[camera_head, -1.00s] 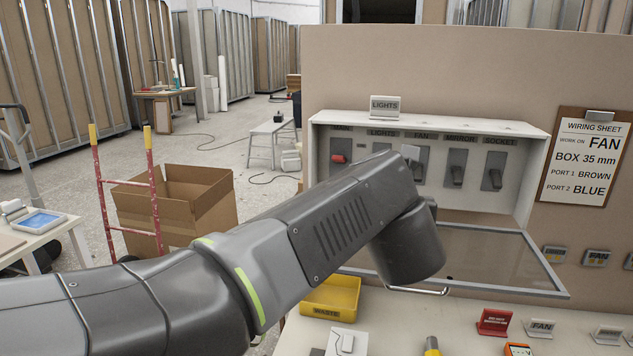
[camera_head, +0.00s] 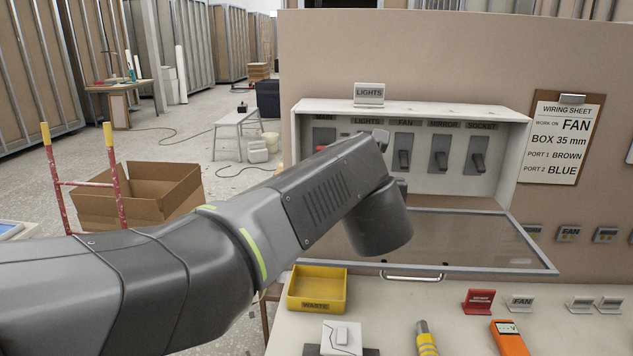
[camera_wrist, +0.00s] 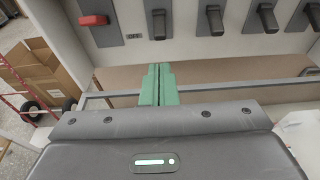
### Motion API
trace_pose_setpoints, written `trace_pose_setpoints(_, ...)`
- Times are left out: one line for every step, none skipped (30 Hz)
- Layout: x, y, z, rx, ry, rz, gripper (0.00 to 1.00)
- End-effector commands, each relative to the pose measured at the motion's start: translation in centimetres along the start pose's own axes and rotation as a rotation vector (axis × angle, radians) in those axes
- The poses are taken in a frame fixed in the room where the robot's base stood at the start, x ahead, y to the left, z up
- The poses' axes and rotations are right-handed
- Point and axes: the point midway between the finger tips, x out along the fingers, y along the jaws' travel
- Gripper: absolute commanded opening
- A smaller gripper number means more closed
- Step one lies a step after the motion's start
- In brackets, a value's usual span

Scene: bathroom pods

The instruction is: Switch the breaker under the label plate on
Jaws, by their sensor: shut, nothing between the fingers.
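The label plate (camera_head: 368,94), reading LIGHTS, stands on top of the white breaker box (camera_head: 410,109). Below it is the LIGHTS breaker, hidden behind my arm in the head view. In the wrist view the dark lever of the LIGHTS breaker (camera_wrist: 159,22) shows just right of the red main switch (camera_wrist: 93,20), pointing the same way as its neighbours. My gripper (camera_wrist: 158,70) has green fingers that are shut and empty. They line up with the LIGHTS lever in the wrist view, below it in the picture and seemingly apart from it.
FAN (camera_head: 404,158), MIRROR (camera_head: 440,160) and SOCKET (camera_head: 478,162) breakers sit to the right, levers down. The box's clear cover (camera_head: 460,240) hangs open below. A yellow waste bin (camera_head: 317,288), an orange meter (camera_head: 508,338) and small stands are on the bench.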

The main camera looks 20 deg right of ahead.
Motion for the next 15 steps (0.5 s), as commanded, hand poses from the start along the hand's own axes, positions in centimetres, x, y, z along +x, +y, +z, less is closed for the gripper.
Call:
trace_pose_setpoints(0.9,0.0,-0.1,0.001,0.002,0.002,0.00)
trace_pose_setpoints(1.5,0.0,-0.1,0.001,0.003,0.003,0.00)
trace_pose_setpoints(2.2,0.1,-0.1,0.000,0.002,0.003,0.00)
trace_pose_setpoints(2.7,0.1,-0.1,0.001,0.003,0.002,0.00)
trace_pose_setpoints(3.1,0.0,-0.1,0.001,0.002,0.002,0.00)
trace_pose_setpoints(3.8,0.0,-0.1,0.001,0.002,0.002,0.00)
trace_pose_setpoints(4.2,0.0,-0.1,0.001,0.002,0.001,0.00)
trace_pose_setpoints(4.6,0.0,-0.1,0.000,0.002,0.002,0.00)
trace_pose_setpoints(5.1,0.0,-0.1,0.000,0.002,0.002,0.00)
trace_pose_setpoints(5.5,0.0,-0.1,0.000,0.001,0.001,0.00)
trace_pose_setpoints(5.8,0.0,0.0,0.000,0.000,0.001,0.00)
trace_pose_setpoints(6.1,0.0,0.0,0.000,0.000,0.000,0.00)
trace_pose_setpoints(6.4,0.0,-0.1,0.000,0.001,0.000,0.00)
trace_pose_setpoints(6.6,0.0,0.0,0.000,0.001,0.000,0.00)
trace_pose_setpoints(6.8,0.0,0.0,0.000,0.000,0.000,0.00)
